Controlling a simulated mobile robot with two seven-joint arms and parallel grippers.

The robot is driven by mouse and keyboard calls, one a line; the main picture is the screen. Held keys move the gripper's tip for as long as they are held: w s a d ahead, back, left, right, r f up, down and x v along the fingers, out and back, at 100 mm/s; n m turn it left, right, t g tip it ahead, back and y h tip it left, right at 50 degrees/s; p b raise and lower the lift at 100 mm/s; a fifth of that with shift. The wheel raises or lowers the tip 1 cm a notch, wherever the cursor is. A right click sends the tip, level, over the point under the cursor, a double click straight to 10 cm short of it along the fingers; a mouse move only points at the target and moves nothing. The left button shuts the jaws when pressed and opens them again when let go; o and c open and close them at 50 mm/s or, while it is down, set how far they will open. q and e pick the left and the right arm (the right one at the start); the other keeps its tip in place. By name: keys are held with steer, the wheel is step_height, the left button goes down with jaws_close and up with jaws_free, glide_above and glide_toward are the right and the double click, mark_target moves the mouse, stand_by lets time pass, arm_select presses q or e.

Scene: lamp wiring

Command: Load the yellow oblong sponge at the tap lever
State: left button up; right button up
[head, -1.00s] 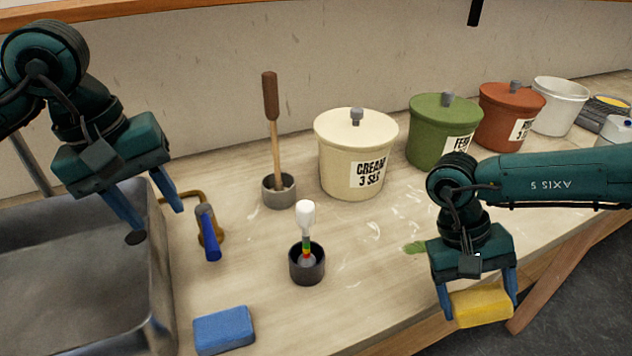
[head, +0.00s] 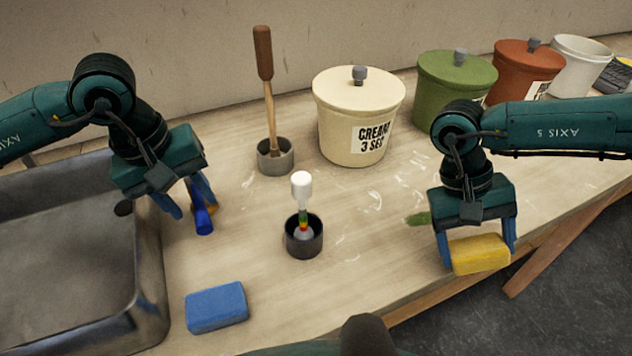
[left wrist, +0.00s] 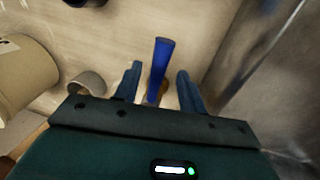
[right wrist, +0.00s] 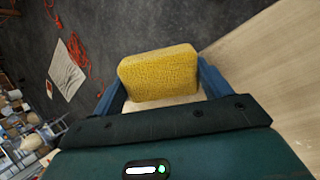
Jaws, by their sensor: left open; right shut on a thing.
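The yellow oblong sponge (head: 478,254) is held between the fingers of my right gripper (head: 478,250), at the bench's front edge on the right. It also shows in the right wrist view (right wrist: 158,74). The tap lever (head: 201,215) is blue and stands beside the sink in the head view. My left gripper (head: 192,208) is open at the lever, partly hiding the tap. In the left wrist view the lever (left wrist: 160,70) lies between the two open fingers, with a gap on each side.
A metal sink (head: 150,290) is at the left. A blue sponge (head: 217,307) lies on the bench near it. A dark cup (head: 304,240) holds a white-headed tool. A brush pot (head: 276,158), a cream crock (head: 355,125) and other crocks stand behind.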

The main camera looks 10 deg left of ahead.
arm_select(q)
steer(key=shift+w+d+f, duration=0.1)
steer(key=shift+d+f, duration=0.05)
steer(key=shift+f, duration=0.85)
jaws_close()
